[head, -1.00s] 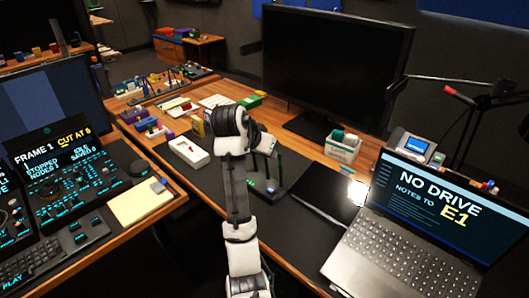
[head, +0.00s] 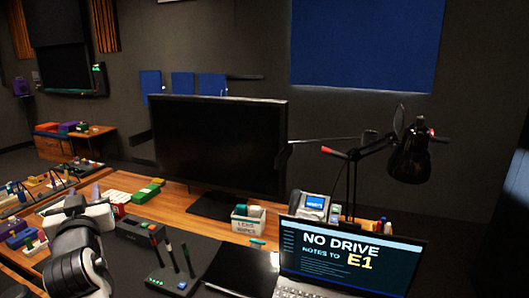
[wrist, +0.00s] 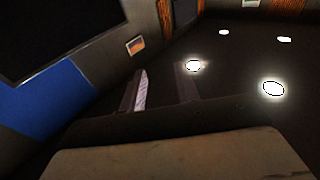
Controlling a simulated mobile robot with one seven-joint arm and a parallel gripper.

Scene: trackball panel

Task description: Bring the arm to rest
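My arm (head: 78,262) shows at the lower left of the head view, folded up over the desk, with its white and black links close to the camera. I cannot make out the fingertips there. In the wrist view my gripper (wrist: 163,88) has its two fingers apart with nothing between them. The wrist view looks toward dark walls and round ceiling lights (wrist: 273,88), with no desk surface in it.
A black monitor (head: 215,150) stands on the wooden desk. An open laptop (head: 345,258), a white box (head: 247,219), a lamp (head: 410,155) and a device with upright antennas (head: 172,278) are nearby. Small boxes crowd the left side.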

